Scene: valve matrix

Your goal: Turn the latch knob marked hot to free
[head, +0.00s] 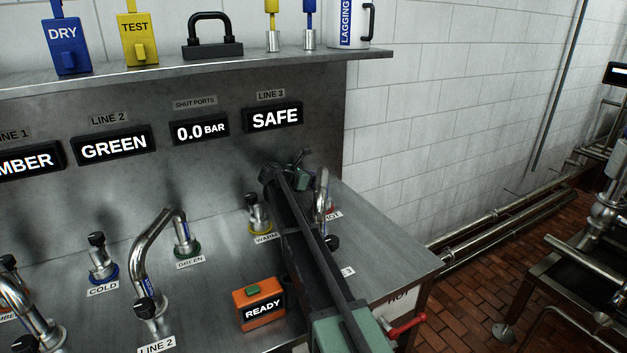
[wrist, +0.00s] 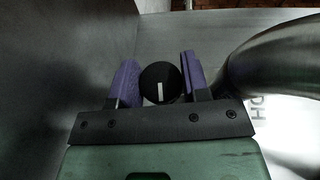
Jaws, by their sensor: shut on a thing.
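In the wrist view a round black knob (wrist: 161,84) with a white line mark sits between the purple pads of my gripper (wrist: 160,80). My gripper is shut on this knob. The white line runs upright in the picture. A label (wrist: 256,106) beside it, partly hidden by a curved steel pipe (wrist: 262,58), shows upside-down letters that look like part of HOT.
The curved pipe stands close to the right of my gripper in the wrist view. In the head view, a warm port (head: 258,214) is left of my arm, and an orange READY box (head: 261,305) is nearer. The LINE 3 display (head: 274,116) reads SAFE. A shelf (head: 240,62) overhangs behind.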

